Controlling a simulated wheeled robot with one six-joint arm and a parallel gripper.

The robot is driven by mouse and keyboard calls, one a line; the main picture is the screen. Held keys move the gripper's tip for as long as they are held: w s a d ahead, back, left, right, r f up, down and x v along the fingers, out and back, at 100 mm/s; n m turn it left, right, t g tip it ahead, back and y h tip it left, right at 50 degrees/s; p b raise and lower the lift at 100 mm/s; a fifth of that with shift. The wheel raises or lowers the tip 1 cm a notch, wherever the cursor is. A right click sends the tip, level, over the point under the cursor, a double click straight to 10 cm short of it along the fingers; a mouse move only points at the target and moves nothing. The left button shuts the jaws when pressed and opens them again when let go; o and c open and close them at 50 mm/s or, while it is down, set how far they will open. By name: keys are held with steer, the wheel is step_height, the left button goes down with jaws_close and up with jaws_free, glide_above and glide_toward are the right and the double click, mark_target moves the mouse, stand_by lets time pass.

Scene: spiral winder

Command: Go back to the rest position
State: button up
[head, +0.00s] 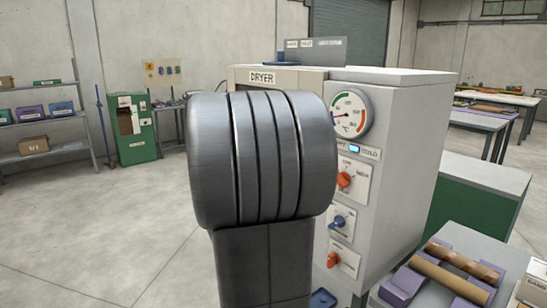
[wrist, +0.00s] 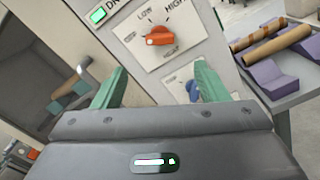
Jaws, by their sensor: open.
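My gripper (wrist: 158,84) shows in the wrist view with its two green fingers spread apart and nothing between them. Beyond the fingertips is the dryer's (wrist: 130,22) front panel, with an orange knob (wrist: 160,37) on a white plate. The fingers look apart from that knob. A blue knob (wrist: 193,90) is partly hidden behind the right finger. In the head view my grey arm stands in front of the dryer (head: 400,150) and hides its left part; the gripper itself is hidden there.
In the head view the dryer carries a dial (head: 350,113), an orange knob (head: 344,180), a blue knob (head: 338,222) and a lower orange knob (head: 334,259). Brown rolls (head: 450,279) rest on purple cradles at lower right. A shelf (head: 45,112) stands at left. The left floor is clear.

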steer(key=p+x, duration=0.2)
steer(key=x, duration=1.1)
steer(key=s+a+m, duration=0.6)
steer(key=s+a, duration=0.3)
steer(key=a, duration=0.2)
steer(key=s+d, duration=0.1)
steer(key=s+d+g, duration=0.1)
steer(key=s, duration=0.1)
steer(key=shift+s+d+f, duration=0.1)
steer(key=shift+s+f, duration=0.05)
steer(key=shift+f, duration=0.1)
